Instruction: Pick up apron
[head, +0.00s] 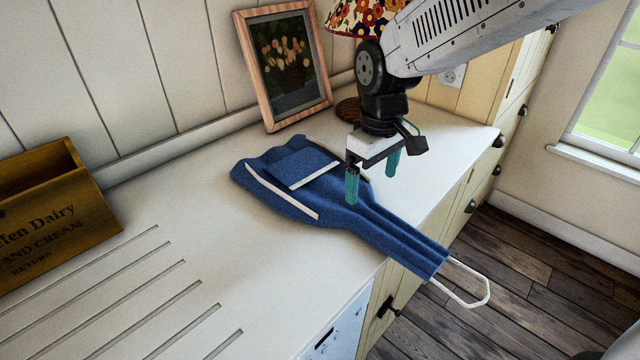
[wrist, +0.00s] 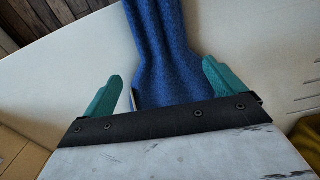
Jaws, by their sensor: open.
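A blue apron (head: 345,204) with white trim lies on the pale worktop. Its narrow end and white neck loop (head: 475,288) hang out past the front edge. My gripper (head: 372,178) is open above the middle of the apron, with its two teal fingers pointing down. In the wrist view, my gripper (wrist: 165,92) has its fingers on either side of the blue apron cloth (wrist: 165,50), which runs between them. I cannot tell whether the fingers touch the cloth. The arm hides part of the apron's far side.
A wooden crate (head: 45,225) stands at the left of the worktop (head: 190,210). A framed picture (head: 284,68) leans on the back wall. A lamp with a flowered shade (head: 350,18) stands behind my arm. Drainer grooves mark the front left. The worktop between crate and apron is clear.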

